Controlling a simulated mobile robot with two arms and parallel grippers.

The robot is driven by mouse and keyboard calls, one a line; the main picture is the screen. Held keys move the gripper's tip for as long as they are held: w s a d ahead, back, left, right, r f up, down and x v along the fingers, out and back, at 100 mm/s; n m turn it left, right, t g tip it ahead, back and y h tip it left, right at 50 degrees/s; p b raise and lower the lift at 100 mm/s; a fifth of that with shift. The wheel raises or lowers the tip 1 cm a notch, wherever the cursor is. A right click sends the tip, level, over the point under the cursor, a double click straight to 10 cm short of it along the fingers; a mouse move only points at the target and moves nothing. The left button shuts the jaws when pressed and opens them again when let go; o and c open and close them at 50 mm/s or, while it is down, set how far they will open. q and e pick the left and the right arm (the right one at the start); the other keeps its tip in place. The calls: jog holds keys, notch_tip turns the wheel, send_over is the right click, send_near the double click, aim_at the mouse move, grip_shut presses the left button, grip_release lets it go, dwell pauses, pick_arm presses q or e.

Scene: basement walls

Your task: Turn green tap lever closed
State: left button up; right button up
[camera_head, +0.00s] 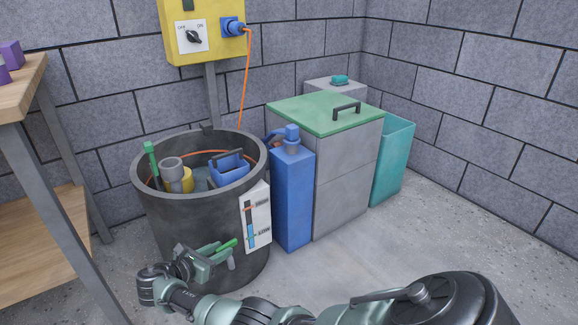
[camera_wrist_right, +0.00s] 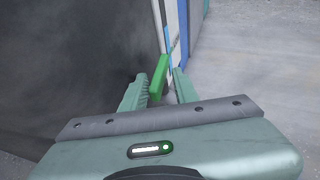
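The green tap lever (camera_head: 228,244) is a short bright green bar low on the front of a dark round tub (camera_head: 165,228), below a white gauge panel (camera_head: 257,215). In the right wrist view the lever (camera_wrist_right: 158,76) sits between the fingertips, nearer the left finger. My right gripper (camera_head: 224,252) is at the lever, with its fingers apart; it also shows in the wrist view (camera_wrist_right: 158,82). I cannot tell whether a finger touches the lever. The tap body is hidden behind the gripper. My left gripper is not in view.
Inside the tub are a blue box (camera_head: 229,170), a grey pipe piece (camera_head: 172,172) and other items. A blue container (camera_head: 293,200), a grey cabinet with a green lid (camera_head: 322,112) and a teal bin (camera_head: 394,160) stand right. A wooden shelf (camera_head: 40,230) is left. The floor at right is clear.

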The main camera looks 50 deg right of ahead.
jog(key=n+t+p, duration=0.2)
jog(key=p, duration=0.1)
jog(key=s+n+t+y+p, duration=0.1)
jog(key=p, duration=0.1)
jog(key=shift+d+r+t, duration=0.15)
jog(key=shift+r+t, duration=0.2)
jog(key=shift+t, duration=0.05)
jog(key=s+a+m+y+p, duration=0.1)
jog(key=s+m+y+p, duration=0.3)
jog(key=s+p, duration=1)
jog(key=s+a+m+g+y+p, duration=0.1)
jog(key=s+m+y+p, duration=0.3)
jog(key=s+p, duration=1)
jog(key=shift+a+f+m+y, duration=0.15)
jog(key=shift+a+m+y, duration=0.25)
jog(key=shift+y, duration=0.8)
